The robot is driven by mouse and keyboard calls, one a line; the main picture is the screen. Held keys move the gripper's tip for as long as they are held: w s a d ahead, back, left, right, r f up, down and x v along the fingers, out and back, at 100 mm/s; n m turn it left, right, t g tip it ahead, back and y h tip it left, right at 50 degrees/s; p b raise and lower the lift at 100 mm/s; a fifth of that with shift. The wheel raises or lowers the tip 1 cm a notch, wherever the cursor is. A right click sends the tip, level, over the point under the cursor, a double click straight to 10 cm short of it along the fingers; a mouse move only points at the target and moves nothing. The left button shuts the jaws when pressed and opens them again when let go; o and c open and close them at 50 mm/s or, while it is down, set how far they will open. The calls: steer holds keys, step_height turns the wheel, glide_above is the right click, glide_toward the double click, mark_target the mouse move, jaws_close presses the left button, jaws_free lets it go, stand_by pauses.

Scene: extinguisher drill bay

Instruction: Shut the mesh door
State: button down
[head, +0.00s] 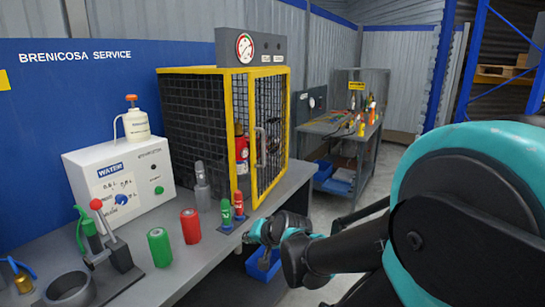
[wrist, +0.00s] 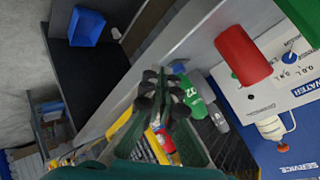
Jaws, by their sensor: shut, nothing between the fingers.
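The cage (head: 193,70) has a yellow frame and dark mesh and stands on the grey bench. Its mesh door (head: 270,125), with a vertical pale handle (head: 260,147), is on the side facing right. I cannot tell whether it is fully closed or slightly ajar. A red extinguisher (head: 242,148) shows inside. My gripper (head: 250,236) is shut and empty, low at the bench's front edge, below and in front of the door, apart from the handle. In the wrist view my gripper (wrist: 162,88) has its fingertips together, with part of the yellow frame (wrist: 118,128) behind it.
Green and red small extinguisher-like items (head: 226,211) stand near the cage's front corner, close to my gripper. A red can (head: 190,226) and a green can (head: 159,247) stand further left. A white water box (head: 118,185) is behind. A blue bin (wrist: 86,26) lies below the bench.

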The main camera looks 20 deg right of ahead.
mark_target(255, 149)
steer(key=s+d+f+n+g+h, duration=0.1)
steer(key=s+d+f+g+h, duration=0.3)
steer(key=d, duration=0.3)
steer(key=w+d+r+m+g+y, duration=0.1)
steer(key=w+d+r+m+y, duration=0.35)
steer(key=r, duration=0.65)
steer(key=w+d+r+m+y, duration=0.1)
steer(key=w+d+r+m, duration=0.5)
steer(key=r+m, duration=0.3)
steer(key=w+d+r+m+g+y, duration=0.1)
steer(key=w+d+r+m+y, duration=0.35)
steer(key=r, duration=0.75)
steer(key=w+a+f+h, duration=0.1)
steer(key=w+a+f, duration=0.5)
steer(key=a, duration=0.3)
steer(key=shift+f+m+h, duration=0.4)
steer(key=shift+f, duration=0.35)
steer(key=shift+m+t, duration=0.5)
steer(key=shift+t, duration=0.1)
steer(key=w+a, duration=0.1)
steer(key=a, duration=0.1)
steer(key=w+a, duration=0.1)
steer(key=a, duration=0.1)
steer(key=w+a, duration=0.2)
steer(key=shift+a, duration=0.35)
steer(key=shift+w+a+r+h, duration=0.1)
steer(key=shift+w+a+h, duration=0.1)
steer(key=shift+h, duration=0.1)
